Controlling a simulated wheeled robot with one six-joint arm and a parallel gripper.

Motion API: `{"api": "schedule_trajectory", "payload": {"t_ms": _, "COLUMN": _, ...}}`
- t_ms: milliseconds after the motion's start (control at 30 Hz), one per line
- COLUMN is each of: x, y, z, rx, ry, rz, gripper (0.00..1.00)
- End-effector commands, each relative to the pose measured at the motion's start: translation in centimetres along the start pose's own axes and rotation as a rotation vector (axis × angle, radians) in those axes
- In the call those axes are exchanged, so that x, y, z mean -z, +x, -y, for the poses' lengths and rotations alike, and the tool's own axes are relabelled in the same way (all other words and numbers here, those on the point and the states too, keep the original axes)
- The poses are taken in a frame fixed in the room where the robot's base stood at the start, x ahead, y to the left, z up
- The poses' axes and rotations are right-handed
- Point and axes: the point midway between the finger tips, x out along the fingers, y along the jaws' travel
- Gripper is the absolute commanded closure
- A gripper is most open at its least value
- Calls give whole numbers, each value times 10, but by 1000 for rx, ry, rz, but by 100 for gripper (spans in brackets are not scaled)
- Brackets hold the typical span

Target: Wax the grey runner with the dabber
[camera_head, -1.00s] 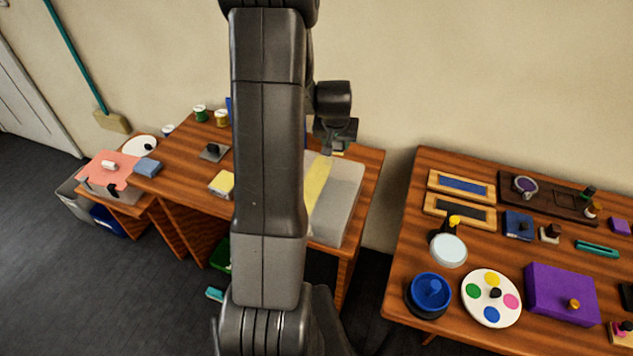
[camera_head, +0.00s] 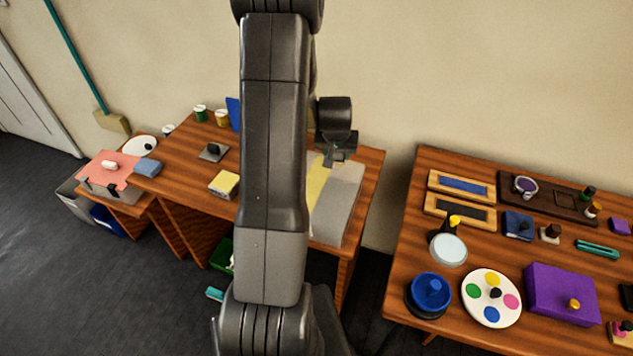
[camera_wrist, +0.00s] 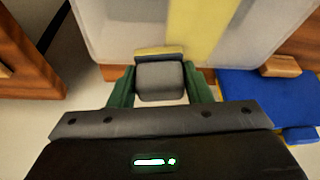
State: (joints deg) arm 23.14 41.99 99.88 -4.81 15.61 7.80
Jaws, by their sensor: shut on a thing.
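The grey runner (camera_head: 343,205) lies on the right end of the left table, with a yellow band along it. My arm hides its left part in the head view. In the wrist view the runner (camera_wrist: 130,25) fills the top, with the yellow band (camera_wrist: 202,28) running up from near the dabber. My gripper (camera_head: 335,162) is over the far end of the runner. In the wrist view its green fingers (camera_wrist: 160,88) are shut on the dabber (camera_wrist: 160,80), a grey block with a yellow edge. I cannot tell whether the dabber touches the runner.
A yellow-topped box (camera_head: 224,185) and a dark block with a knob (camera_head: 214,151) stand left of my arm. A blue flat thing (camera_wrist: 262,100) lies right of the gripper in the wrist view. The right table (camera_head: 390,290) holds a palette, jars and boxes.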

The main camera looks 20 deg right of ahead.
Motion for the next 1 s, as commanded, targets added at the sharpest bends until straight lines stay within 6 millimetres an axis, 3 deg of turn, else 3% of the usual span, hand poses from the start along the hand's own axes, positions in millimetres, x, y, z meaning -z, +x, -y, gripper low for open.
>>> {"api": "schedule_trajectory", "payload": {"t_ms": 1000, "x": -3, "y": 7, "z": 0, "rx": 0, "ry": -1, "rz": 0, "gripper": 83}}
